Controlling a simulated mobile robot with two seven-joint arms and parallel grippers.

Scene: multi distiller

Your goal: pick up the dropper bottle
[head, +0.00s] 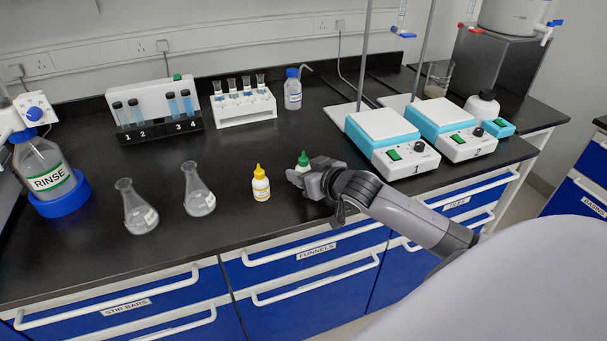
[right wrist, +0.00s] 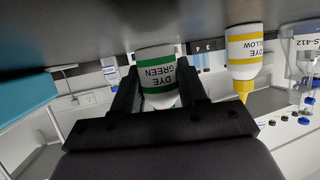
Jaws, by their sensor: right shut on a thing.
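The green dye dropper bottle (right wrist: 158,72) is white with a green label band, and its green cap (head: 303,158) shows in the head view. My right gripper (head: 298,177) is shut on this bottle, with one finger on each side of its body. The gripper hides most of the bottle in the head view. The bottle is upright at the bench top; I cannot tell whether its base touches. A similar yellow dye dropper bottle (head: 261,186) stands upright just to the left, and also shows in the right wrist view (right wrist: 243,55). My left gripper is out of view.
Two conical flasks (head: 139,212) (head: 199,195) stand left of the yellow bottle. A hotplate stirrer (head: 388,140) stands close on the right. Tube racks (head: 244,108) and a wash bottle (head: 293,93) are behind. The black bench (head: 230,240) is clear in front.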

